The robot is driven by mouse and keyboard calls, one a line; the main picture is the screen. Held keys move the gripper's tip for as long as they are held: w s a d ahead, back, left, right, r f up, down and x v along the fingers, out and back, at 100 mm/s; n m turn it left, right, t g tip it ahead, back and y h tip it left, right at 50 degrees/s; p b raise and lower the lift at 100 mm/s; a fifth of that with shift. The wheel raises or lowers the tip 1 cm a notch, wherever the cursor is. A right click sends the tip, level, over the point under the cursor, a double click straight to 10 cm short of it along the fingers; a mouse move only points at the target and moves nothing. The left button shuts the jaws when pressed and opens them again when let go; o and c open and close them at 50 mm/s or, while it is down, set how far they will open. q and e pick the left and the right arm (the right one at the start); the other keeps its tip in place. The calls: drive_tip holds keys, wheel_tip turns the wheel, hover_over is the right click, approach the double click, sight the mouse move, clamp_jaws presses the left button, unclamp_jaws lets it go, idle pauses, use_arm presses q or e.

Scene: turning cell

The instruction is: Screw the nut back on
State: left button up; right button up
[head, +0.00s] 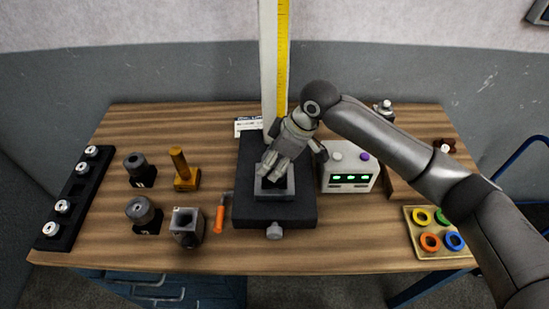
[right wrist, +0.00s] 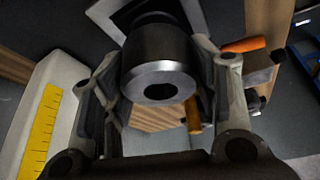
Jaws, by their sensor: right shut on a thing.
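My right gripper (head: 268,168) points down over a square grey block (head: 262,194) on a black base (head: 246,215). In the right wrist view its two fingers (right wrist: 165,95) are shut on a dark round part (right wrist: 158,50) with a bright ring-shaped end face and a dark hole in it. I cannot tell whether this part is the nut itself or the body that carries it. In the head view the gripper hides most of the part, and its lower end and any thread are hidden. My left gripper is not in view.
A white column with a yellow scale (head: 283,55) stands close behind. A white box with green displays (head: 350,170) is close on the right. A ring tray (head: 410,212), an orange-handled tool (head: 220,218), a grey cube (head: 187,224) and a black rack (head: 76,190) lie around.

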drive_tip(key=shift+f, duration=0.35)
drive_tip(key=o, duration=1.2)
drive_tip(key=v, duration=1.2)
drive_tip(key=shift+s+a, duration=0.1)
